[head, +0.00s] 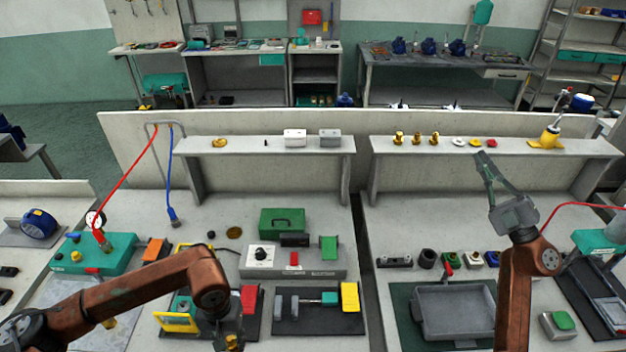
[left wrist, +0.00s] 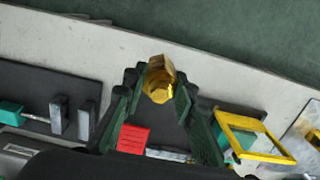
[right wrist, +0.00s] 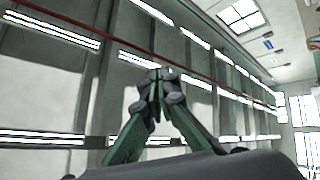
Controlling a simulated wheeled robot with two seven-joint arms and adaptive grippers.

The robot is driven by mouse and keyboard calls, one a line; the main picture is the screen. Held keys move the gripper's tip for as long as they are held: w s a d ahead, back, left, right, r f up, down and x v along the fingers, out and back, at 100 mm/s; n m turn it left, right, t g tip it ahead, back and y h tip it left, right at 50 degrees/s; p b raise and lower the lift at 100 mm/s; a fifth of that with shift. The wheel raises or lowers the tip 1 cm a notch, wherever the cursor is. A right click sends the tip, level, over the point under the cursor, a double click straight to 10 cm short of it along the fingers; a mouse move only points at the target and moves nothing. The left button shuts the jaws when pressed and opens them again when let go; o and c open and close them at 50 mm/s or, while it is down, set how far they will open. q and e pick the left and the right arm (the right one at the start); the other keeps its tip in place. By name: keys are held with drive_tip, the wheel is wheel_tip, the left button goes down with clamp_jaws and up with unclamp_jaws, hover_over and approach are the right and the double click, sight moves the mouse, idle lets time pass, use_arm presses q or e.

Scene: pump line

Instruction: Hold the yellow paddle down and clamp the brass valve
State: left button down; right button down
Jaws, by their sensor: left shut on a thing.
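The brass valve (left wrist: 158,82) is between the fingertips of my left gripper (left wrist: 157,94), which is shut on it. In the head view a bit of the brass valve (head: 232,342) shows at the bottom edge; my arm hides most of that gripper. A yellow paddle (head: 349,297) stands upright at the right end of a vise (head: 318,322) with grey jaws, to the right of my left gripper. The vise jaws (left wrist: 72,117) also show in the left wrist view, without the paddle. My right gripper (head: 482,158) is raised, pointing up, shut and empty.
A fixture with a yellow frame (head: 176,323) and red plate (head: 249,299) is close to my left gripper. A control box (head: 292,262) stands behind the vise. A grey tray (head: 455,310) lies on the right bench. Shelves (head: 265,147) run along the back.

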drive_tip(key=s+a+f+n+g+y, duration=0.1)
drive_tip(key=a+f+n+g, duration=0.2)
drive_tip(key=a+n+g, duration=0.5)
drive_tip(key=s+a+f+n+g+y, duration=0.1)
drive_tip(key=s+a+f+n+g, duration=0.15)
drive_tip(key=a+n, duration=0.65)
drive_tip(key=a+f+n+g+y, duration=0.1)
drive_tip(key=a+f+n+g, duration=0.3)
drive_tip(key=a, duration=0.9)
drive_tip(key=s+a+f+n+g+h, duration=0.2)
drive_tip(key=s+a+f+n+h, duration=0.15)
drive_tip(key=f, duration=0.25)
drive_tip(key=s+a+f+n+g+h, duration=0.2)
drive_tip(key=f+n+h, duration=0.15)
drive_tip(key=f, duration=0.35)
drive_tip(key=shift+s+d+f+n+g+h, duration=0.25)
drive_tip(key=shift+d+f+n+h, duration=0.85)
drive_tip(key=shift+f, duration=1.7)
drive_tip(key=shift+s+d+f+n+g+h, duration=0.1)
drive_tip(key=shift+s+d+f+n+h, duration=0.25)
drive_tip(key=shift+d+f+n+h, duration=1.6)
drive_tip(key=shift+s+d+f+n+g+h, duration=0.1)
drive_tip(key=shift+s+d+f, duration=0.2)
drive_tip(key=shift+f, duration=3.4)
